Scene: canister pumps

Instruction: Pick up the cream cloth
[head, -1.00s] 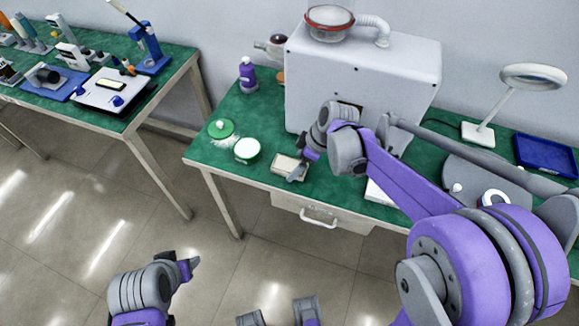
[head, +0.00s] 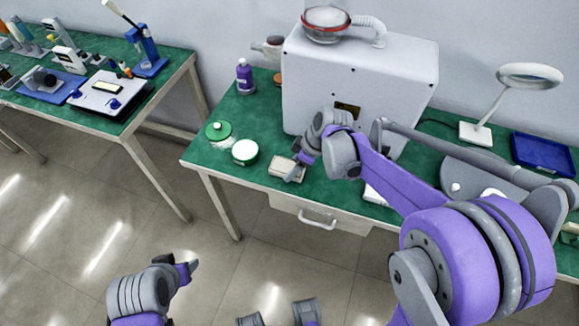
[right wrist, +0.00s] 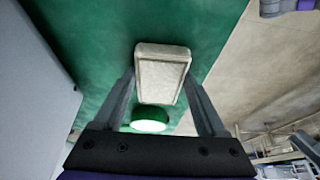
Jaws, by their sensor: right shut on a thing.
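The cream cloth (head: 283,167) is a small folded pad on the green bench top, near its front edge. My right gripper (head: 298,172) is at its right side in the head view. In the right wrist view the cloth (right wrist: 162,72) sits between the two fingers of my right gripper (right wrist: 163,88), which are shut on its sides. I cannot tell whether it is clear of the bench. My left gripper (head: 190,268) is low over the floor, away from the bench, and I cannot tell whether it is open.
A large white machine (head: 350,85) stands behind my right gripper. Left of the cloth are a white-topped green container (head: 245,152) and a green lid-like item (head: 218,130). A purple bottle (head: 245,75) stands farther back. A lamp (head: 480,130) and blue tray (head: 543,155) are at right.

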